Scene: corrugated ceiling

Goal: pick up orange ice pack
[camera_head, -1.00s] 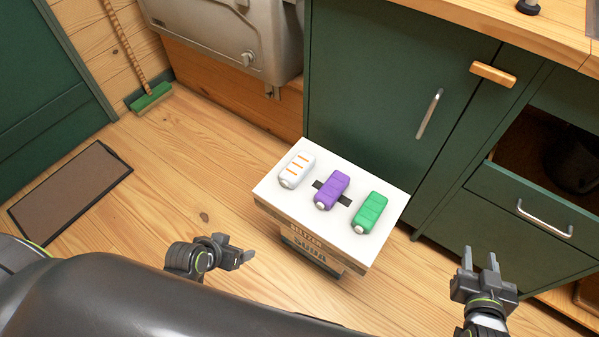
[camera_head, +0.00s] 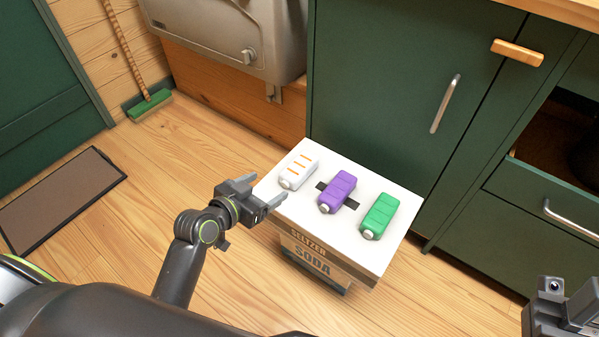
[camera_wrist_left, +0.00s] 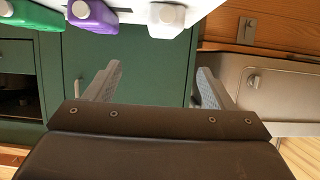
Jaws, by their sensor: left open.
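The orange ice pack is a white pack with orange stripes (camera_head: 299,170). It lies at the left end of a row on a white box top (camera_head: 335,239). In the left wrist view its white end (camera_wrist_left: 167,19) shows at the top edge, beyond the fingertips. My left gripper (camera_head: 268,189) is open and empty at the box's left corner, just short of the pack and apart from it. In the left wrist view the fingers (camera_wrist_left: 158,70) are spread with nothing between them. My right gripper (camera_head: 562,305) is partly cut off at the lower right.
A purple pack (camera_head: 337,191) lies beside it on a dark strip, then a green pack (camera_head: 379,216). Green cabinets (camera_head: 390,90) stand close behind the box. A broom (camera_head: 149,104) and a brown mat (camera_head: 62,200) are at left. Wooden floor left of the box is open.

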